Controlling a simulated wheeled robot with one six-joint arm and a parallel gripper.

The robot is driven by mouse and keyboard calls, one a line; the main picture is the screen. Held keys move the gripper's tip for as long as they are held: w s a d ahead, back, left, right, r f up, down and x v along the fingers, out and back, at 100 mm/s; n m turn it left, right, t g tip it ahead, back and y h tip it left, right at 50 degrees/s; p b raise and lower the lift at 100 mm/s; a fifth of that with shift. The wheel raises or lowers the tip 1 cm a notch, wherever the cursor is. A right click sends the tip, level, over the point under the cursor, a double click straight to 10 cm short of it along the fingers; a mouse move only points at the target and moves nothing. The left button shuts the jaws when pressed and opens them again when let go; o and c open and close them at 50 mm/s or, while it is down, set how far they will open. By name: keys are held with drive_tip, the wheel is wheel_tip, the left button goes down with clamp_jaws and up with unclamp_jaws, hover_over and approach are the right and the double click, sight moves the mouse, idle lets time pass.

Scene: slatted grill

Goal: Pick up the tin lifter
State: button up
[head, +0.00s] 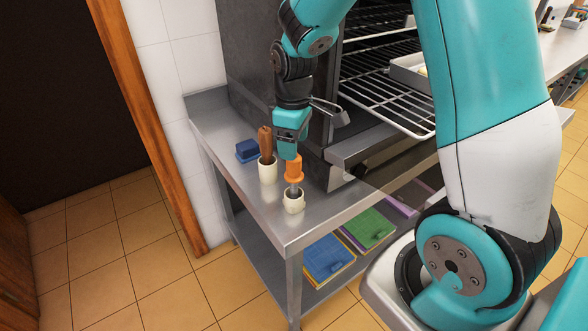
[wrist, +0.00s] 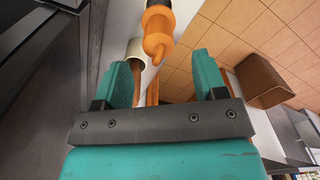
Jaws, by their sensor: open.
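Two handled tools stand upright in separate cream cups on the steel table. One has an orange handle (head: 293,168) on a metal shaft in the front cup (head: 293,204). The other has a brown handle (head: 265,140) in the cup behind it to the left (head: 268,172). I cannot tell by shape which is the tin lifter; both lower ends are hidden in the cups. My gripper (head: 288,150) is open, just above and beside the orange handle. In the wrist view, the orange handle (wrist: 157,24) lies beyond the open fingers (wrist: 165,78), with nothing visibly clamped.
The oven with wire racks (head: 385,100) rises close on the right. Blue (head: 328,258) and green (head: 368,228) boards lie on the lower shelf.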

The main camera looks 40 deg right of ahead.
drive_tip(key=shift+d+f+p, duration=0.1)
drive_tip(key=shift+f+p, duration=0.7)
drive_tip(key=shift+f, duration=1.55)
drive_tip(key=c, duration=1.1)
drive_tip(key=shift+o, duration=0.2)
drive_tip(key=shift+r, duration=0.1)
wheel_tip(320, 180, up, 20)
drive_tip(key=b, duration=0.3)
drive_tip(key=o, duration=0.3)
drive_tip(key=shift+c, duration=1.3)
drive_tip(key=shift+r, duration=0.1)
